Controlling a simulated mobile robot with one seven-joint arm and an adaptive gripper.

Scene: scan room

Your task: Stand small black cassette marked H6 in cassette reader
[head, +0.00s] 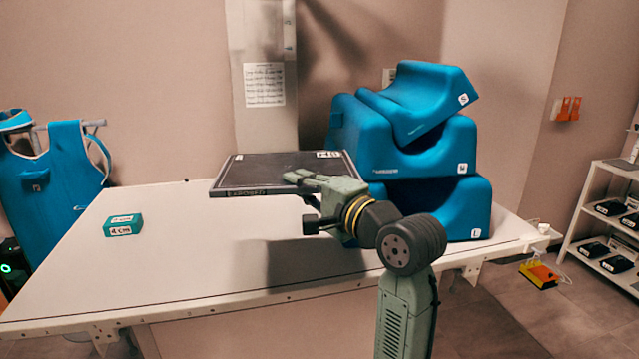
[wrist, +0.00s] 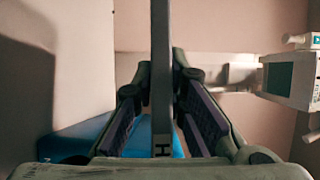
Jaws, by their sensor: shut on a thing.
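A flat black cassette (head: 265,172) is held nearly level above the white table, with small white labels at its corners that are too small to read in full. In the wrist view the cassette (wrist: 162,70) shows edge-on as a narrow grey upright strip, with a letter H near its lower end. My gripper (head: 302,179) is shut on the cassette's near right edge; in the wrist view its two fingers (wrist: 161,95) lie either side of the strip. I cannot make out a cassette reader for sure in either view.
The white table (head: 180,255) bears a small teal box (head: 123,225) at left and stacked blue foam supports (head: 400,140) at back right. A blue apron (head: 55,175) hangs at left. A rack (head: 600,215) with black items stands at right. A device with a screen (wrist: 290,80) shows in the wrist view.

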